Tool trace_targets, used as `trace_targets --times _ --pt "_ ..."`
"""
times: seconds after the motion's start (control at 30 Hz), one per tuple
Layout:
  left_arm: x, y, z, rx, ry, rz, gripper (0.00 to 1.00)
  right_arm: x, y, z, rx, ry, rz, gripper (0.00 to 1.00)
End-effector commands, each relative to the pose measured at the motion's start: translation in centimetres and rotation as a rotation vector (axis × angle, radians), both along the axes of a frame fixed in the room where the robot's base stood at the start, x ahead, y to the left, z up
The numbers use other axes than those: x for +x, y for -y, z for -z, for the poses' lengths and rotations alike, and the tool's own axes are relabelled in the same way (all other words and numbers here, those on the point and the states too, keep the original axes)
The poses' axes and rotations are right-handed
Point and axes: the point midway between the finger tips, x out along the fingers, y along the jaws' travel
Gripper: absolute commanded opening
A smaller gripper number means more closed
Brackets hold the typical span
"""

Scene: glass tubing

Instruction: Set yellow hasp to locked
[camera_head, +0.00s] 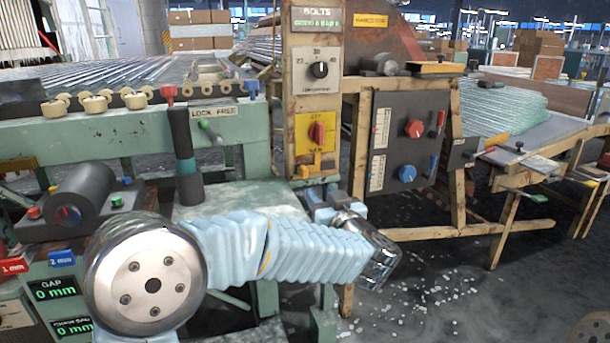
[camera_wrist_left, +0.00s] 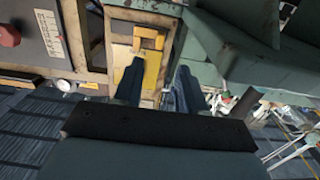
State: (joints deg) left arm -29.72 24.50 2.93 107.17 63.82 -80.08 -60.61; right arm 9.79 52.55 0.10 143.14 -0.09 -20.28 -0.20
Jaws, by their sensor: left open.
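The yellow hasp (camera_head: 311,167) is on the wooden post, just below the yellow plate with a red rotary switch (camera_head: 319,130). In the left wrist view the hasp (camera_wrist_left: 150,38) shows as an orange-yellow block at the top of a paler yellow plate (camera_wrist_left: 154,70). My left gripper (camera_head: 326,195) is just below the hasp in the head view, at the end of the pale blue sleeved arm. In the left wrist view its two dark fingers (camera_wrist_left: 159,82) are apart with nothing held between them. The hasp lies beyond the fingertips. My right gripper is not seen.
A black rotary dial (camera_head: 319,70) is higher on the post. To the right is a dark panel (camera_head: 395,145) with red and blue knobs. To the left stand a dark upright lever (camera_head: 184,155) and a green machine frame (camera_head: 75,142). White fragments litter the floor.

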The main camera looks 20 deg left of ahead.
Motion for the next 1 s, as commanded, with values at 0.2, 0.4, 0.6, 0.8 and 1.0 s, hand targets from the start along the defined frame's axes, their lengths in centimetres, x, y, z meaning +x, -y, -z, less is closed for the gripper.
trace_targets --times 0.2,0.4,0.6,0.8,1.0 --pt "4.3 -3.0 0.1 0.0 0.0 -0.003 0.4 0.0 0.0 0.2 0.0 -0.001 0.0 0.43" --pt "7.6 -5.2 0.1 0.002 -0.001 -0.002 0.4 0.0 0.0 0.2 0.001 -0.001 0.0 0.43" --pt "9.1 -6.2 0.0 0.001 -0.001 0.0 0.4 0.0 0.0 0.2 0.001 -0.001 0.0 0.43" --pt "9.4 -6.3 0.0 0.001 0.0 0.001 0.4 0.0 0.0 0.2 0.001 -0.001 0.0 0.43" --pt "9.3 -6.3 0.0 0.001 0.0 0.001 0.27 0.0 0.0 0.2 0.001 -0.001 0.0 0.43"
